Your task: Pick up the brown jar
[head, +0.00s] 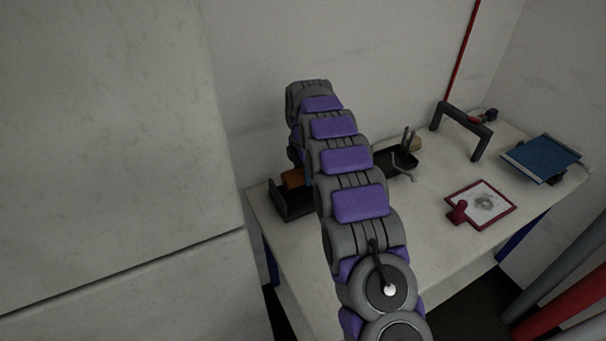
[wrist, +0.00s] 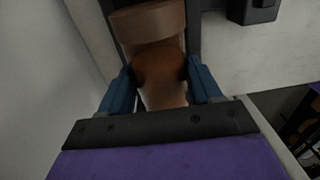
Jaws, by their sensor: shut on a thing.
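The brown jar (wrist: 159,68) is between the two blue fingers of my gripper (wrist: 160,72) in the wrist view. The fingers are shut on its sides. A tan-brown rounded piece (wrist: 148,22) shows just beyond it; I cannot tell whether it is part of the same jar. In the head view a small orange-brown patch (head: 293,178) shows at the black tray (head: 292,208), left of my arm. My arm hides most of the gripper and jar there. I cannot tell whether the jar is clear of the tray.
The white table (head: 420,215) also bears a dark holder with tools (head: 402,160), a dark bracket (head: 462,125), a red-framed clipboard (head: 482,204) and a blue panel (head: 543,157). Walls stand close behind and at the left. The table's front middle is clear.

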